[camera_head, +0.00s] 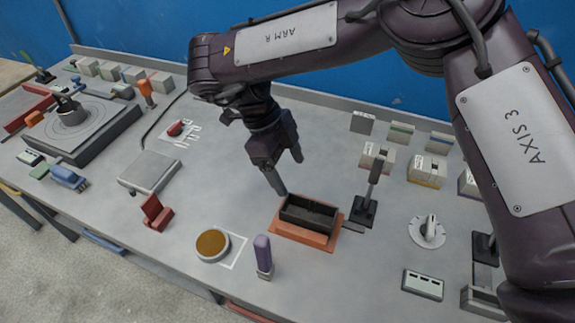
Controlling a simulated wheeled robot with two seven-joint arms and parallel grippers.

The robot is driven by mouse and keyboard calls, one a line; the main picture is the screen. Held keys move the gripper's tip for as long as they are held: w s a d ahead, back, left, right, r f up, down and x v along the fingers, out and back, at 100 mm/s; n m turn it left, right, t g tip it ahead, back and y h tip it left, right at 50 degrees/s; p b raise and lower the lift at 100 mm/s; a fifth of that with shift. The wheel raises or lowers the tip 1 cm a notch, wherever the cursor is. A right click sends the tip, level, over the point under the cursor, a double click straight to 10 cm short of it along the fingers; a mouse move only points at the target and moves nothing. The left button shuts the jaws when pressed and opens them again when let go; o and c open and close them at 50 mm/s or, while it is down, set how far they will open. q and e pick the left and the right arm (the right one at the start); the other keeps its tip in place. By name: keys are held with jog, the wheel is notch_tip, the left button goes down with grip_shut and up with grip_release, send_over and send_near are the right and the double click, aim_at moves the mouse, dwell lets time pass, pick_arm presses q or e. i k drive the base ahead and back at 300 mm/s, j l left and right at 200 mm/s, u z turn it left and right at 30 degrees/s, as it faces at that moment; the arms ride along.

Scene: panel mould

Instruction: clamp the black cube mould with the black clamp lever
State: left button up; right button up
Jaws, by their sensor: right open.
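The black mould (309,215) is an open-topped rectangular box on an orange-brown base plate (285,229) at the middle right of the bench. A black clamp lever (375,172) stands roughly upright on a small dark base just right of the mould, with a flat piece reaching toward the plate. My right gripper (289,174) is open and empty, above and a little left of the mould. One finger points down near the mould's far left corner; I cannot tell if it touches. My left gripper is not in view.
A purple-handled tool (263,256) and a round brown-filled dish (212,244) stand in front of the mould. A white dial (427,231) and several labelled boxes (427,170) are to the right. A scale-like plate (150,171) lies left. Bench between it and the mould is mostly clear.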

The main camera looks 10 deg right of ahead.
aim_at(379, 164)
jog(key=k, duration=1)
